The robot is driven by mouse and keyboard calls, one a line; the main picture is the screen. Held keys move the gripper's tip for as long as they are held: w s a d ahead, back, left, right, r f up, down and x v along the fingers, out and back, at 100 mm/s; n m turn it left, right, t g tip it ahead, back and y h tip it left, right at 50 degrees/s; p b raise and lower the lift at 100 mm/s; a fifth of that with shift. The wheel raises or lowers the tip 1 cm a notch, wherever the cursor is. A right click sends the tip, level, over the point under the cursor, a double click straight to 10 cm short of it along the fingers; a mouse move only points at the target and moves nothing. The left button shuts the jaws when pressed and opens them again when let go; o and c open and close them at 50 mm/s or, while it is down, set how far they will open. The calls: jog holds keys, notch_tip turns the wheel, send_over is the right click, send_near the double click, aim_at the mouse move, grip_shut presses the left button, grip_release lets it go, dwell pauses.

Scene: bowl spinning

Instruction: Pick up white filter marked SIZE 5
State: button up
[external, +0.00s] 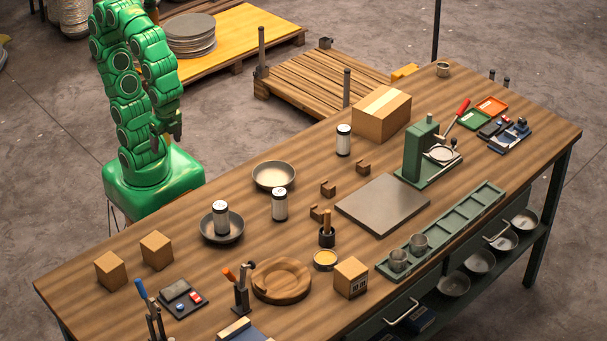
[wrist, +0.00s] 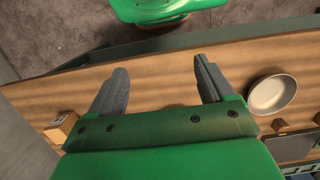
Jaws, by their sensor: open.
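Three white cylindrical filters with dark ends show in the external view. One filter (external: 344,140) stands upright beside the cardboard box, one filter (external: 279,205) stands in the middle of the table, and one filter (external: 220,216) stands inside a metal bowl (external: 236,234). Their markings are too small to read, so I cannot tell which is SIZE 5. My gripper (external: 168,136) hangs near my green base, left of and above the table's back edge. In the wrist view my gripper (wrist: 161,68) is open with nothing between its fingers; no filter is visible there.
A second bowl (external: 273,177) with a pale inside stands near the back edge; a bowl also shows in the wrist view (wrist: 272,95). Small boxes (external: 111,270), a wooden ring (external: 282,281), a metal plate (external: 382,205) and a green press (external: 420,150) occupy the wooden table (external: 190,270).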

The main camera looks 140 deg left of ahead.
notch_tip(320, 180, up, 5)
jog(key=m+y, duration=1.3)
jog(key=m, duration=0.3)
send_over(274, 204)
jog(key=d, duration=0.4)
jog(key=shift+m, duration=0.3)
jog(key=f, duration=1.6)
jog(key=shift+w+d+f, duration=0.15)
jog(key=shift+w+d, duration=0.05)
jog(key=shift+d, duration=0.05)
jog(key=shift+a+f, duration=0.15)
jog(key=shift+f, duration=0.35)
jog(key=shift+x, duration=3.75)
jog(key=shift+w, duration=0.1)
jog(key=c, duration=1.1)
